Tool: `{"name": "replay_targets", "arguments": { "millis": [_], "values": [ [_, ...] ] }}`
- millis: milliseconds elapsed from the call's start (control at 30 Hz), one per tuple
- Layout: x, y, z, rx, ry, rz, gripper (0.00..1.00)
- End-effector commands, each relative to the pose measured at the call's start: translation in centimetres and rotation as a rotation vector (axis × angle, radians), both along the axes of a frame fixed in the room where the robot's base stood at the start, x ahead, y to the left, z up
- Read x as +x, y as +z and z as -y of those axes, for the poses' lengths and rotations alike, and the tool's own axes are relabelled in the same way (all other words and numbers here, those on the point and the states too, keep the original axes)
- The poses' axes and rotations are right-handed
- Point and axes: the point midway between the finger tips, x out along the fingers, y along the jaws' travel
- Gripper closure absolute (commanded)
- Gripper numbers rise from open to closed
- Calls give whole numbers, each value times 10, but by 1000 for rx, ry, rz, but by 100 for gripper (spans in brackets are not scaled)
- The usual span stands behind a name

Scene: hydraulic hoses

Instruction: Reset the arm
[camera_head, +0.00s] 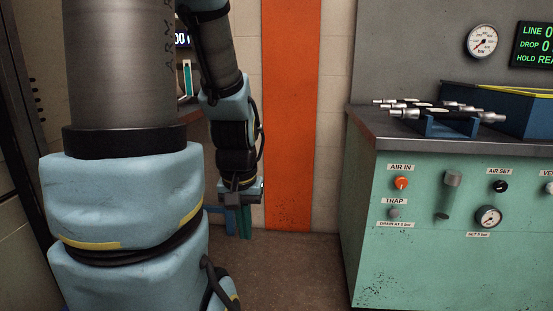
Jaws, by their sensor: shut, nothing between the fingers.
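My arm, with pale blue joint covers and grey links, fills the left side of the head view. Its end hangs down in the middle left, away from the bench. My gripper (238,222) points downward at the end of the arm, with its fingers close together and no object visible between them. The area behind my large arm link is hidden.
A green bench (360,215) with a dark top stands at the right. Metal-ended hoses (420,106) rest on a blue holder (430,125) in front of a blue bin (515,110). An orange wall stripe (291,110) rises behind. Open floor (295,275) lies between arm and bench.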

Motion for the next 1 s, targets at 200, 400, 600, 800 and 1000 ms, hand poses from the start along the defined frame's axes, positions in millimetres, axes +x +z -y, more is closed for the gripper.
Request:
{"name": "replay_targets", "arguments": {
  "millis": [200, 400, 600, 800, 1000],
  "values": [
    [0, 79, 0, 0, -2, 1, 100],
    [1, 140, 0, 0, -3, 1, 100],
    [1, 188, 0, 0, -4, 1, 100],
    [1, 206, 0, 0, -4, 1, 100],
    [1, 205, 0, 0, -4, 1, 100]
  ]
}}
